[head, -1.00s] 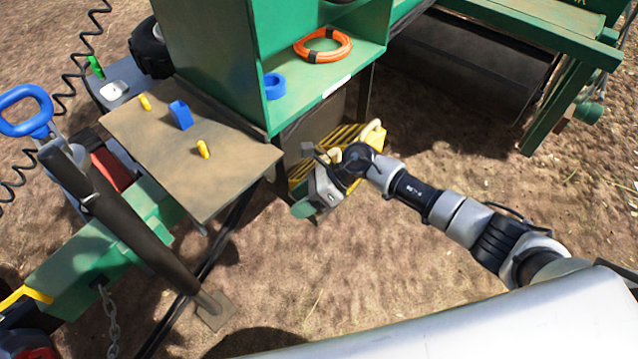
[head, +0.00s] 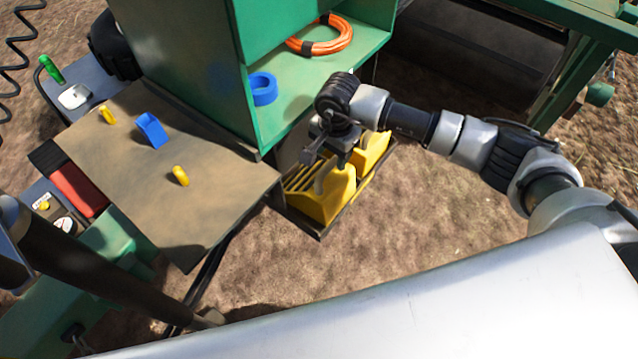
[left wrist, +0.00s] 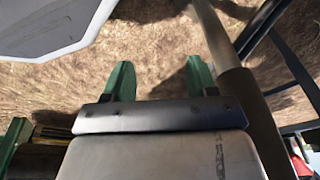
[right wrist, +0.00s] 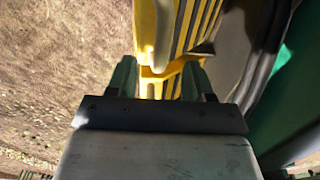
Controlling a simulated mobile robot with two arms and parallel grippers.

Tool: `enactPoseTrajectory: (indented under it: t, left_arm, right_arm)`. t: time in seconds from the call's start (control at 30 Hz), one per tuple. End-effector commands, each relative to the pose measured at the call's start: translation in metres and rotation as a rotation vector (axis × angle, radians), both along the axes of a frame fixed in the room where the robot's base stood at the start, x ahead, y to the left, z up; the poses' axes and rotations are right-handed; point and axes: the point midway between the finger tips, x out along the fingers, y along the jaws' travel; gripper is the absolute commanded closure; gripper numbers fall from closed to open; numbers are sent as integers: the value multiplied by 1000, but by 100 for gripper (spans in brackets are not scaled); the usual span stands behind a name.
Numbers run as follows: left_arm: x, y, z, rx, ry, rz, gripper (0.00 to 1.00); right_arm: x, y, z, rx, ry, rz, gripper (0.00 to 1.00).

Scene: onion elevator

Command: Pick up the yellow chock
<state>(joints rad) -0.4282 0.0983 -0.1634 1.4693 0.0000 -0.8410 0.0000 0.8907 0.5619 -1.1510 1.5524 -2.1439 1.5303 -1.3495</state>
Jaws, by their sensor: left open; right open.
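The yellow chock (head: 322,202) has a ribbed sloping face and sits in a low dark holder near the ground, beside the green cabinet. More yellow (head: 374,152) shows behind it to the right; I cannot tell whether that is a second chock. My right gripper (head: 318,170) is above the chock, which it partly hides. In the right wrist view the right gripper (right wrist: 158,80) is open, with a yellow handle-like part (right wrist: 174,72) between and just beyond its fingertips. My left gripper (left wrist: 160,80) is open and empty over bare dirt; it is outside the head view.
A brown table (head: 150,205) at left carries a blue block (head: 151,131) and two small yellow pegs (head: 180,176). The green cabinet (head: 185,70) holds a blue ring (head: 263,89) and an orange coil (head: 325,45). A dark post (left wrist: 215,35) stands close to my left gripper. Open dirt lies in front.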

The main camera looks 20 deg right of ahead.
Motion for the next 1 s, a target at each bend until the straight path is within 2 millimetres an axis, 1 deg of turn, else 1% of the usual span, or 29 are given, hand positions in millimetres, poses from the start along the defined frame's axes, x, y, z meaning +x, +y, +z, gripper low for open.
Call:
enactPoseTrajectory:
  t: [0.03, 0.23, 0.4, 0.5, 0.6, 0.8, 0.83, 1.0]
  left_arm:
    - [2, 0, 2, 0, -3, 0, 42]
    - [6, -1, 7, -1, -7, 1, 42]
    - [8, -1, 12, 0, -9, 2, 42]
    - [11, -1, 16, -1, -12, 2, 42]
    - [13, -1, 20, 0, -14, 3, 42]
    - [13, -2, 22, -2, -16, 3, 42]
    - [13, -2, 21, -2, -16, 3, 42]
    - [11, -1, 20, -1, -11, 3, 42]
  right_arm:
    - [0, 1, -10, 1, 4, -1, 48]
    - [0, 3, -31, 2, 3, -1, 48]
    - [-1, 7, -57, 2, 4, -2, 48]
    - [1, 7, -69, 3, 2, -3, 48]
    - [1, 7, -74, 2, 2, -1, 48]
    - [1, 7, -74, 2, 1, -1, 48]
    - [1, 7, -74, 2, 1, -1, 50]
    - [1, 7, -74, 2, 1, -1, 76]
